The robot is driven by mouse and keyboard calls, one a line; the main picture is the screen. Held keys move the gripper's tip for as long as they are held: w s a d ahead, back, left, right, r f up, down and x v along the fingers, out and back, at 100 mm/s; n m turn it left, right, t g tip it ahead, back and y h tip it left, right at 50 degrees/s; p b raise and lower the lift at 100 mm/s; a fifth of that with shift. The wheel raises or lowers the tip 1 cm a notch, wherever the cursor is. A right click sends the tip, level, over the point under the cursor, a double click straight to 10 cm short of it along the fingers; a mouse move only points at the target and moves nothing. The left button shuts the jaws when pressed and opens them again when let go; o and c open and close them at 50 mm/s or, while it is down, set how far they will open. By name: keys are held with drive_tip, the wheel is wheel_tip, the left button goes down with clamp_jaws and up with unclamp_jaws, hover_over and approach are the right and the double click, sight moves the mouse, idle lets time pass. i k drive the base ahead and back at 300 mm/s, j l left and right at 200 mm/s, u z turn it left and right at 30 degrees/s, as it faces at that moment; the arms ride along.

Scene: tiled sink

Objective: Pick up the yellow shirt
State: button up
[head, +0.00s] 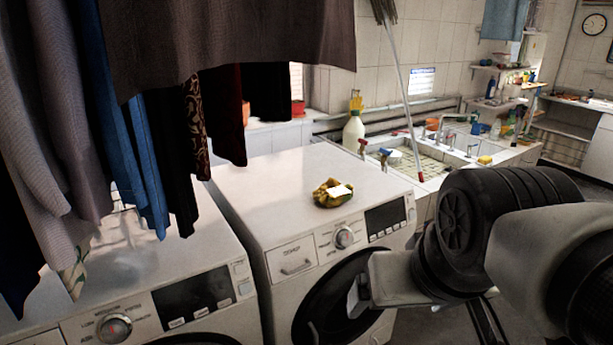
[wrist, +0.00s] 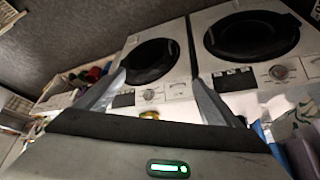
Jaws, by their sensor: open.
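A small crumpled yellow-green cloth with a white patch, which looks like the yellow shirt (head: 335,193), lies on top of the right-hand washing machine (head: 262,195), near its front edge. In the wrist view a bit of yellow (wrist: 149,115) shows between the fingers, mostly hidden behind the gripper body. My gripper (head: 355,297) is in front of that machine's door, lower than the cloth and apart from it. In the wrist view my gripper (wrist: 157,80) has its two fingers spread wide with nothing held between them.
Hanging clothes (head: 180,100) fill the upper left, over a second washing machine (head: 130,270). A tiled sink (head: 440,160) with a white bottle (head: 353,132) and a leaning broom (head: 400,80) stands behind on the right. The machine top around the cloth is clear.

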sight(331, 193)
drive_tip(key=i+l+u, duration=0.1)
drive_tip(key=i+l, duration=0.2)
drive_tip(key=i+l+u, duration=0.15)
drive_tip(key=i+l, duration=0.15)
drive_tip(key=i+l+u, duration=0.1)
drive_tip(key=i+l, duration=0.2)
drive_tip(key=l, duration=0.2)
drive_tip(key=i+l+u, duration=0.1)
drive_tip(key=i+l, duration=0.15)
drive_tip(key=l, duration=0.15)
drive_tip(key=i+l+u, duration=0.1)
drive_tip(key=i+l, duration=0.15)
drive_tip(key=l, duration=0.2)
drive_tip(key=j, duration=0.15)
drive_tip(key=i+u, duration=0.05)
